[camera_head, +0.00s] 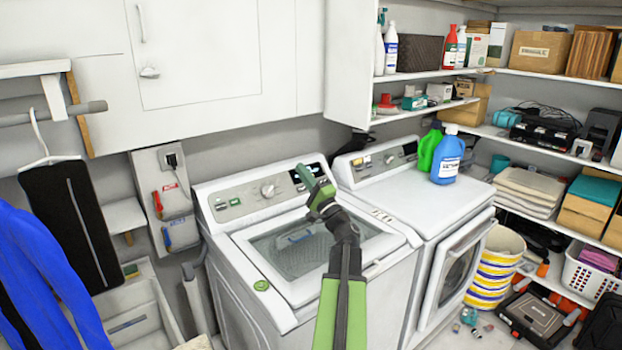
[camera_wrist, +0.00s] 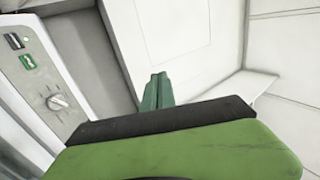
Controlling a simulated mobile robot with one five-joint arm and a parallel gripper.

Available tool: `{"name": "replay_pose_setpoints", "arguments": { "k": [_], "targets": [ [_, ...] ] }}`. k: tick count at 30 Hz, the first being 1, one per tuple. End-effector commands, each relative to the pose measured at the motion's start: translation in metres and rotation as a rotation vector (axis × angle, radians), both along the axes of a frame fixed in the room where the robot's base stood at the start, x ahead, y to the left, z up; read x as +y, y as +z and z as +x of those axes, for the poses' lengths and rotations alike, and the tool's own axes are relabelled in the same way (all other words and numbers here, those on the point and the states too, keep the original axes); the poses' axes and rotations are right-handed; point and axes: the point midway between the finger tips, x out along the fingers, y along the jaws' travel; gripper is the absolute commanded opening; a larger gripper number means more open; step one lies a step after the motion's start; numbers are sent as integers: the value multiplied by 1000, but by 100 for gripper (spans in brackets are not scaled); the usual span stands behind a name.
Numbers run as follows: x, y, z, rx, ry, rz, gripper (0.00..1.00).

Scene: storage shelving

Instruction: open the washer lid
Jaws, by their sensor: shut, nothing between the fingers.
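The white top-load washer (camera_head: 258,315) stands in the middle of the head view. Its lid (camera_head: 378,248) lies flat and looks closed, with a dark glass window (camera_head: 275,248) framed in white. My green gripper (camera_head: 309,177) is shut and empty. It is above the lid's rear, in front of the control panel (camera_head: 230,205) as seen in the head view; its exact height is unclear. My arm hides part of the lid's right side and front edge. In the wrist view the shut fingers (camera_wrist: 158,91) point towards white cabinets, with the washer's panel and knob (camera_wrist: 58,102) at left.
A dryer (camera_head: 400,190) stands right of the washer, with a blue bottle (camera_head: 447,160) and a green bottle (camera_head: 428,150) on top. White wall cabinets (camera_head: 205,90) hang behind. Hanging clothes (camera_head: 45,265) and a sink (camera_head: 140,315) are at left. Filled shelves (camera_head: 520,140) line the right.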

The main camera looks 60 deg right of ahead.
Motion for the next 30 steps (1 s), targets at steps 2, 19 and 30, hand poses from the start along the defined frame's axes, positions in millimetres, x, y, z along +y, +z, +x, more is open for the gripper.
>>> {"name": "replay_pose_setpoints", "arguments": {
  "k": [2,19,30],
  "targets": [
    [-4,9,10,0,1,0,0],
    [-2,12,21,1,2,0,0],
    [-5,12,22,1,4,1,0]
  ]
}}
